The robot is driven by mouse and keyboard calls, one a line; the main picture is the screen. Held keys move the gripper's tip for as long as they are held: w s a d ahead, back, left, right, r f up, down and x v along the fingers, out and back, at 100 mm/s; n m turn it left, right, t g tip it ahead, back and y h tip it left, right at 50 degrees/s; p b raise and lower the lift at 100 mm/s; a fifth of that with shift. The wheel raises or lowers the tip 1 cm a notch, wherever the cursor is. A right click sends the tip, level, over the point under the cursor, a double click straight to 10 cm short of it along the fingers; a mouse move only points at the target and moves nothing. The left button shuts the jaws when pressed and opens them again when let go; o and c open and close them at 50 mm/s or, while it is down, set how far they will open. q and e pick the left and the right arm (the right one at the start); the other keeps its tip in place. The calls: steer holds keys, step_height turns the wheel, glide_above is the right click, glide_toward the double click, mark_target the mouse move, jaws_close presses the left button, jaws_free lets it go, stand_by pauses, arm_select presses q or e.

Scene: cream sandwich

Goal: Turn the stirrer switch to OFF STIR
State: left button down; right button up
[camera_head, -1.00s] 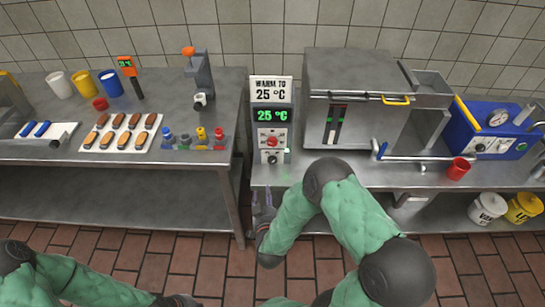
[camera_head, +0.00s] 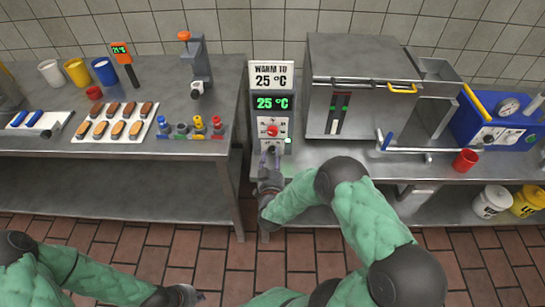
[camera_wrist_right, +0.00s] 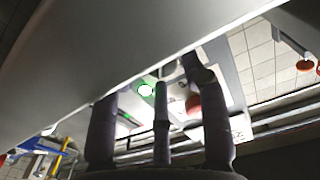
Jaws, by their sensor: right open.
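The control panel (camera_head: 283,128) stands at the left end of the right counter, with a "WARM TO 25 °C" sign above and a green 25 °C display. A red knob (camera_head: 272,131) sits below the display. My right gripper (camera_head: 270,157) is open just below the red knob, in front of the panel's lower part, and hides the lower knob there. In the right wrist view, red shows beside the right finger (camera_wrist_right: 198,103) and a lit green lamp (camera_wrist_right: 145,89) lies beyond the fingers. I cannot tell contact. My left gripper (camera_head: 188,296) is low at the bottom edge, away from the counters; its jaws are unclear.
A large steel machine (camera_head: 358,85) stands right of the panel, with a red cup (camera_head: 466,161) and blue unit (camera_head: 497,125) further right. The left counter holds a tray of cream-filled pieces (camera_head: 114,122) and coloured knobs. A gap separates the counters.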

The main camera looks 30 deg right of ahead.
steer(key=shift+x, duration=0.85)
steer(key=c, duration=0.9)
steer(key=shift+n, duration=0.4)
steer(key=n, duration=0.3)
steer(key=shift+f+n+p, duration=0.1)
steer(key=shift+n+p, duration=0.2)
steer(key=n, duration=0.2)
steer(key=shift+n, duration=0.4)
steer(key=n+p, duration=0.1)
steer(key=n, duration=0.5)
steer(key=shift+s+n+p, duration=0.1)
steer(key=shift+n+p, duration=0.25)
steer(key=shift+n, duration=0.05)
